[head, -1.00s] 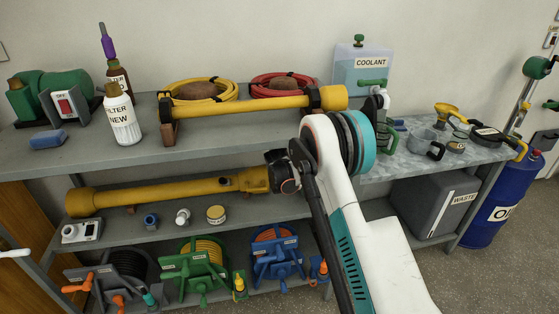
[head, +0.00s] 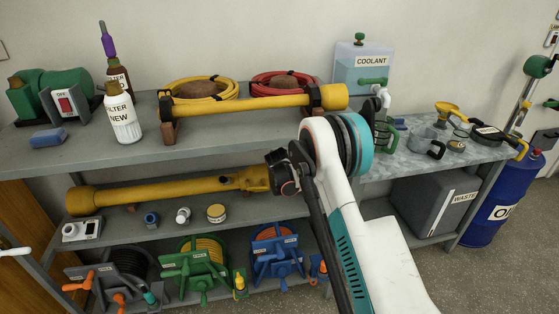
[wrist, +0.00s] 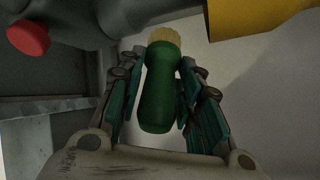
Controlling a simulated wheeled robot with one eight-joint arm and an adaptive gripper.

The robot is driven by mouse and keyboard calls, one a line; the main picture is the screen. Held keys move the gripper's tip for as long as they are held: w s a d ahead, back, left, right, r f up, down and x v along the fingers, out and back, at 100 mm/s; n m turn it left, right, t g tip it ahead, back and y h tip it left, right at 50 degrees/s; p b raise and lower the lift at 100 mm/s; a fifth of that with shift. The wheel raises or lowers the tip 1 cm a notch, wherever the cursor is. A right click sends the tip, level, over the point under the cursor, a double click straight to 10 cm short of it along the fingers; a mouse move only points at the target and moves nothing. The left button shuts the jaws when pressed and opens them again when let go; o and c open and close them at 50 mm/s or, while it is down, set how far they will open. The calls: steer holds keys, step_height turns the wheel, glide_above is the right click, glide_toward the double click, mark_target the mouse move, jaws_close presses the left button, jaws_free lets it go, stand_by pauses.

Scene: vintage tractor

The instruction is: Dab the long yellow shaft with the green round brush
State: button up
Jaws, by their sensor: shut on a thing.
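In the wrist view my gripper (wrist: 160,72) is shut on the green round brush (wrist: 158,105). Its fingers clasp the thick green handle on both sides. The pale bristles (wrist: 163,38) point away from the palm. A yellow surface (wrist: 265,15) is at the upper right; whether the bristles touch anything is not clear. In the head view the long yellow shaft (head: 150,191) lies along the middle shelf, its right end partly behind my arm. A shorter yellow shaft (head: 245,103) rests on supports on the top shelf. My fingers and the brush cannot be made out there.
The top shelf holds a filter bottle (head: 122,118), coiled yellow (head: 230,87) and red hoses (head: 310,82) and a coolant tank (head: 355,80). Hose reels (head: 195,268) stand below. A waste box (head: 430,205) and blue drum (head: 495,205) are at the right.

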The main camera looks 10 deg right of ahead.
steer(key=shift+f, duration=0.45)
steer(key=shift+d, duration=0.15)
steer(key=shift+d+r, duration=0.1)
steer(key=shift+d, duration=0.2)
steer(key=shift+a, duration=0.1)
stand_by(0.3)
steer(key=shift+a, duration=0.8)
steer(key=shift+d, duration=0.1)
steer(key=shift+d, duration=0.8)
steer(key=shift+a, duration=0.15)
steer(key=shift+a, duration=0.75)
